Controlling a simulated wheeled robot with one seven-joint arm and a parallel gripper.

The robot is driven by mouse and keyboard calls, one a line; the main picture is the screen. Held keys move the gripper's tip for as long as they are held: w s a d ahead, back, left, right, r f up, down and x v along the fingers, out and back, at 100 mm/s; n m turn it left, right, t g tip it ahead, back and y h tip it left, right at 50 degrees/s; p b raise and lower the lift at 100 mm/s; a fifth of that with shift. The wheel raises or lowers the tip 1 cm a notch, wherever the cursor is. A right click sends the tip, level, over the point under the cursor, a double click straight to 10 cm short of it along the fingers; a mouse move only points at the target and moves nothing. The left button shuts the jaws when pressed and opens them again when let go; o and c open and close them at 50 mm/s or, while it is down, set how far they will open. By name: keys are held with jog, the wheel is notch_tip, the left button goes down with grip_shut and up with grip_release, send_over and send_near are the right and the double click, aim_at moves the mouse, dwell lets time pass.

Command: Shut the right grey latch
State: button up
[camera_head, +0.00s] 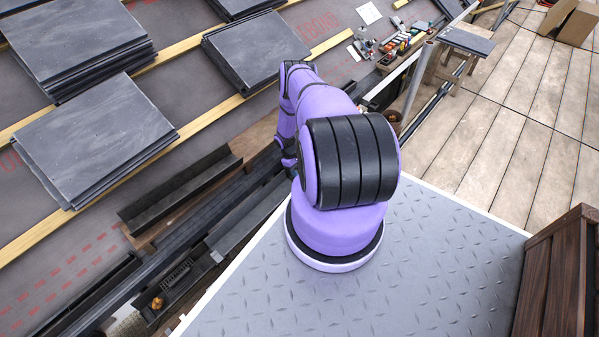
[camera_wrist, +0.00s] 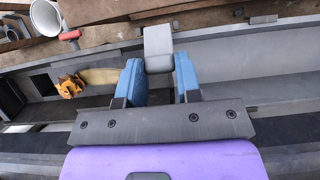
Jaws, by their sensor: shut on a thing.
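In the wrist view, my gripper (camera_wrist: 159,66) has its two blue fingers on either side of a small light-grey block, which looks like the grey latch (camera_wrist: 158,42). The fingers are shut on it. The latch stands up from the gutter's far edge, its upper end beyond the fingertips. Whether it is the right one of a pair cannot be told from this close view. In the head view my purple arm hides both the gripper and the latch.
The grey gutter (camera_wrist: 255,62) runs across the wrist view, with an orange-brown clump (camera_wrist: 70,86) lying in it at left. A white cup-like piece with a red handle (camera_wrist: 70,36) lies beyond. Slate stacks (camera_head: 95,135) rest on roof battens; a wooden crate (camera_head: 558,275) stands at right.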

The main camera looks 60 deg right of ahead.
jog(key=shift+w+f+g, duration=0.2)
jog(key=shift+w+g, duration=0.05)
jog(key=shift+g, duration=0.25)
jog(key=o, duration=0.9)
jog(key=shift+v, duration=3.75)
jog(key=shift+w, duration=0.1)
